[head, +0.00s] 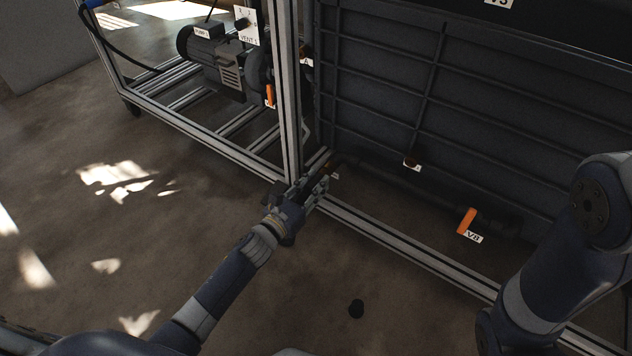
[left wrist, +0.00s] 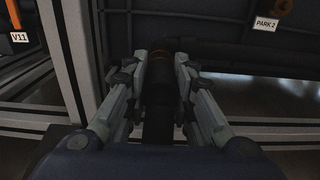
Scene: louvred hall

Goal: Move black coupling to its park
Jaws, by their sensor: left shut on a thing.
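My left gripper (head: 310,188) is shut on the black coupling (left wrist: 158,88), low by the frame's corner post. In the left wrist view the coupling sits between the two fingers (left wrist: 160,95), dark with a thin yellowish band near its far end. In the head view the coupling is mostly hidden by the fingers and too dark to make out. A white PARK 2 label (left wrist: 265,24) shows at the upper right of the left wrist view, beside a brownish-orange fitting (left wrist: 285,6). The held coupling is apart from that fitting. My right gripper is out of view.
An aluminium rail (head: 380,234) runs along the floor below the dark ribbed tank (head: 480,120). An orange handle (head: 467,220) labelled V8 stands behind it. A pump (head: 220,62) is in the frame at left.

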